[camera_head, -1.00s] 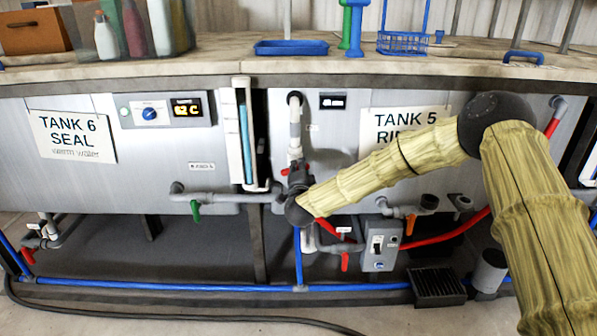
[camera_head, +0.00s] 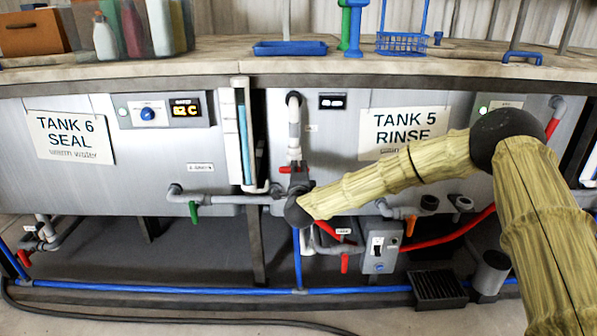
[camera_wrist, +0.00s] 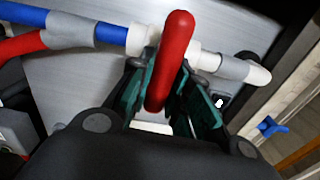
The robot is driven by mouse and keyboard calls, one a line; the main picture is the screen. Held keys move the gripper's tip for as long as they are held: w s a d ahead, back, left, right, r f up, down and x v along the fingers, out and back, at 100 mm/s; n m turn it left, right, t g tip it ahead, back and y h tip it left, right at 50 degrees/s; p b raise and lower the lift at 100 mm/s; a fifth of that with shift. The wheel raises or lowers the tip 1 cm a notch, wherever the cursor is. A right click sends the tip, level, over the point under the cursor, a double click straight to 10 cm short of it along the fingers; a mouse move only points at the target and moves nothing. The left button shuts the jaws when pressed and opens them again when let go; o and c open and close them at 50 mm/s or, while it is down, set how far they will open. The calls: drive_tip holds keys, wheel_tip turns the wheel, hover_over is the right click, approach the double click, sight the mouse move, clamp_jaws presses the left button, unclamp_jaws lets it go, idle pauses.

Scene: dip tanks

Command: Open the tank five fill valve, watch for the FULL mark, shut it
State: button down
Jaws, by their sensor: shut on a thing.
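The tank 5 panel (camera_head: 340,180) carries a sign (camera_head: 405,128) reading TANK 5 RINSE. A white pipe (camera_head: 294,130) runs down its left side to a valve with a red handle (camera_head: 285,169). My gripper (camera_head: 299,186) is at this valve, partly hidden by my arm. In the wrist view the red handle (camera_wrist: 172,50) stands between the teal-padded fingers of my gripper (camera_wrist: 168,95), which are shut on it. A sight tube (camera_head: 243,130) with a blue column stands left of the pipe. No FULL mark is legible.
Tank 6 (camera_head: 150,165) is at left, with a green-handled valve (camera_head: 194,211) below. A red-handled drain valve (camera_head: 345,262) and a grey switch box (camera_head: 380,248) sit below my gripper. A blue pipe (camera_head: 180,289) runs along the floor.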

drive_tip(key=shift+f, duration=0.15)
drive_tip(key=c, duration=1.3)
unclamp_jaws()
drive_tip(key=s, duration=1.2)
